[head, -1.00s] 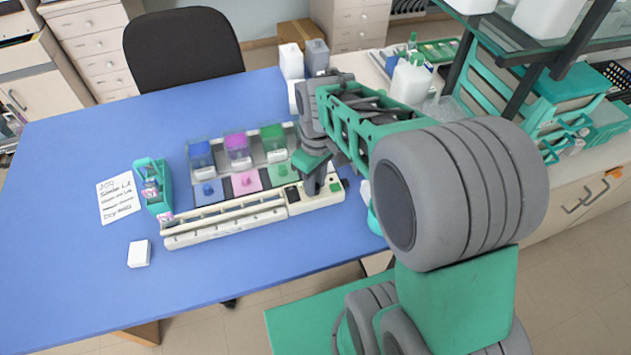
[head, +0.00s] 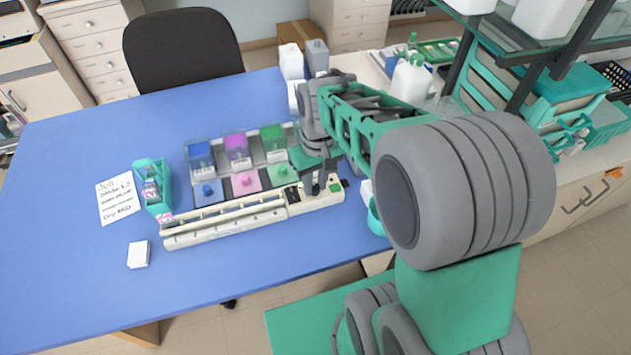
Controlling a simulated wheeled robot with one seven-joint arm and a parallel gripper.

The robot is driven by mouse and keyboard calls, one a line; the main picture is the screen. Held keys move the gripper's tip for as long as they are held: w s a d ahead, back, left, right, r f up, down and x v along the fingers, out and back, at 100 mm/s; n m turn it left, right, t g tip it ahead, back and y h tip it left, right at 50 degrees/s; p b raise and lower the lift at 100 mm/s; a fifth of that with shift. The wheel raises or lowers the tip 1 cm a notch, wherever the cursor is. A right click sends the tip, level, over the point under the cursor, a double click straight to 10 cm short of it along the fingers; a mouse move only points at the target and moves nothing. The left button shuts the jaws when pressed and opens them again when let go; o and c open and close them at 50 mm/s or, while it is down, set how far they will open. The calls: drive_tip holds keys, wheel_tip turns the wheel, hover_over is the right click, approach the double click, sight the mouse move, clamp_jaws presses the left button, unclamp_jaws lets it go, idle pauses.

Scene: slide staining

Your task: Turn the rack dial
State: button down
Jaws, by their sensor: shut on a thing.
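The long cream staining rack (head: 225,224) lies along the front of the blue table, with a control box (head: 322,199) at its right end. My gripper (head: 316,188) points down onto the top of this box, between a dark panel and a green button. Its fingers are shut on the rack dial, which they mostly hide. How far the dial is turned cannot be seen.
Blue, magenta and green staining jars (head: 236,150) stand behind the rack, close to my gripper. A teal holder with a bottle (head: 151,190), a handwritten note (head: 118,199) and a small white box (head: 139,254) are at left. The table's front left is clear.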

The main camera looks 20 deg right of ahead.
sight(316, 186)
drive_tip(key=c, duration=1.2)
unclamp_jaws()
drive_tip(key=r, duration=0.4)
drive_tip(key=r+b, duration=0.1)
drive_tip(key=r, duration=0.3)
drive_tip(key=shift+d, duration=0.2)
